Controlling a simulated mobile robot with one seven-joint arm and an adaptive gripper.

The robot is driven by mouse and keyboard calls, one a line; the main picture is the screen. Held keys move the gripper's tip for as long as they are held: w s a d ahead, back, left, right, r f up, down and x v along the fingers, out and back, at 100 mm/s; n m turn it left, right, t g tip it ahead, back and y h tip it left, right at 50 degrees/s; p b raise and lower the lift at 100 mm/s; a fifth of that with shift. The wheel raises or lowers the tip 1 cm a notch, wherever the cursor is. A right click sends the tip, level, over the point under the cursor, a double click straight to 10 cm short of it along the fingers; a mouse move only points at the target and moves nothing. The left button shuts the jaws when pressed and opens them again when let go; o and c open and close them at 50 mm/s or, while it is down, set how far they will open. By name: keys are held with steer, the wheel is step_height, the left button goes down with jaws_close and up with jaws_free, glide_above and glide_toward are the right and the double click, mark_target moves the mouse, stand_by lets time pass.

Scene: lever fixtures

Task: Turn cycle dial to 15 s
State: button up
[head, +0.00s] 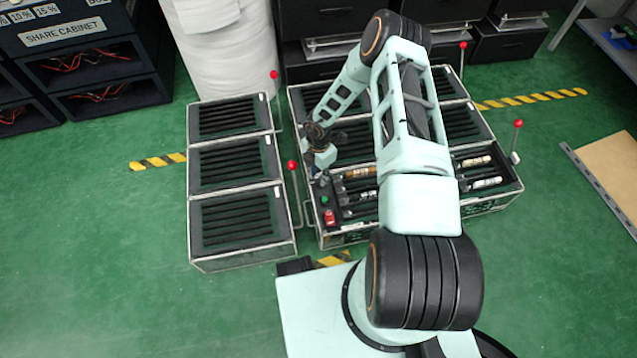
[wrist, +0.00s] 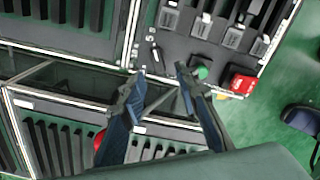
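The control panel (wrist: 178,50) is at one end of the fixture box. It carries a small black knob (wrist: 155,53) that looks like the cycle dial, a green button (wrist: 202,72) and a red switch (wrist: 243,83). My gripper (wrist: 160,78) is open and empty, its two fingertips spread just short of the knob in the wrist view. I cannot tell its height above the panel. In the head view my gripper (head: 321,172) is over the panel's left end and hides the knob, while the green button (head: 325,200) and red switch (head: 329,217) show. The dial's markings are too small to read.
Several cylindrical parts (head: 360,173) lie in slots beside the panel. A slotted box row (head: 230,165) stands to the left across a narrow gap. Red-knobbed levers (head: 292,165) stand between the boxes, with another (head: 518,124) at right. Green floor is free at far left.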

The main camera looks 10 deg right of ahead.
mark_target(319, 183)
step_height(319, 183, down, 4)
steer(key=shift+w+f+b, duration=0.1)
steer(key=shift+f+b, duration=0.1)
steer(key=shift+b, duration=0.4)
steer(key=shift+c, duration=0.3)
jaws_close()
